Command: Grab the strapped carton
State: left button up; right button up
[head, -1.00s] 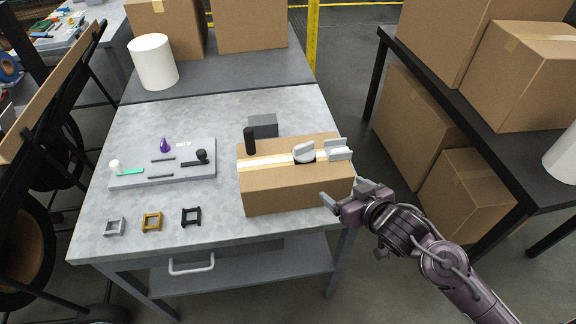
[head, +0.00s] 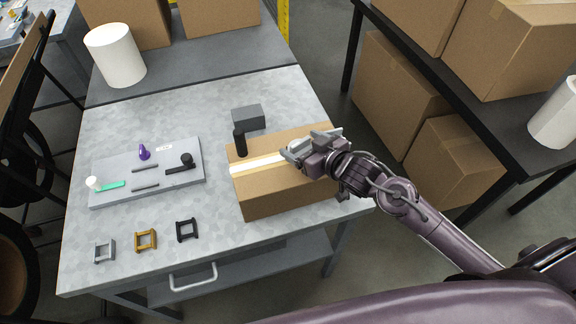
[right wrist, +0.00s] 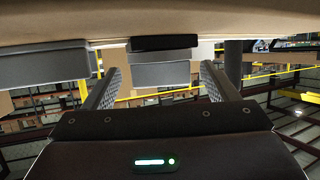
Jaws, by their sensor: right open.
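The strapped carton (head: 275,192) is a brown box with a pale band across its top, on the right part of the grey workbench. My right gripper (head: 308,142) is over the carton's right end in the head view and hides the pale grey pieces there. In the right wrist view my right gripper (right wrist: 160,80) has its two fingers apart, below a wide brown cardboard face of the carton (right wrist: 160,18). Grey and black shapes show between and beside the fingers; I cannot tell whether anything touches them. My left gripper is out of view.
A black cylinder (head: 240,143) and a grey block (head: 248,117) stand by the carton's back edge. A grey tray (head: 120,192) with small parts lies left, with several small square frames in front. A dark table (head: 500,120) with cartons stands at right.

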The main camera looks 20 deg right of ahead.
aim_at(295, 141)
jog(key=x, duration=0.3)
jog(key=shift+w+a+p, duration=0.1)
jog(key=shift+p, duration=0.3)
jog(key=shift+w+f, duration=0.1)
jog(key=shift+f, duration=0.1)
jog(key=c, duration=0.7)
grip_shut()
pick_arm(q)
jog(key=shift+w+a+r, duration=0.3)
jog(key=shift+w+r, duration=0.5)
pick_arm(e)
jog(key=shift+r, duration=0.2)
